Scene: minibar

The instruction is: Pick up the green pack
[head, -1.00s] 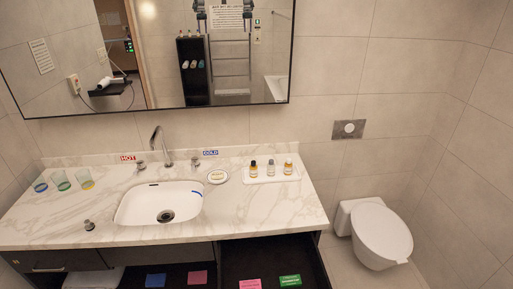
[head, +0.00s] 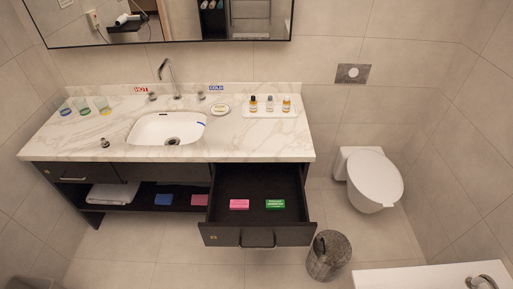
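The green pack (head: 275,204) lies flat in the open drawer (head: 257,183) under the right part of the counter. A pink pack (head: 239,204) lies to its left in the same drawer, with a gap between them. The drawer is pulled out, and its dark floor is clear around the two packs. Neither of my grippers shows in the head view.
The marble counter (head: 90,140) holds a sink, cups, a soap dish and a tray of small bottles. A blue pack (head: 163,200) and another pink pack (head: 199,200) lie on the shelf beside towels. A bin (head: 328,256) stands right of the drawer, near the toilet (head: 374,180).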

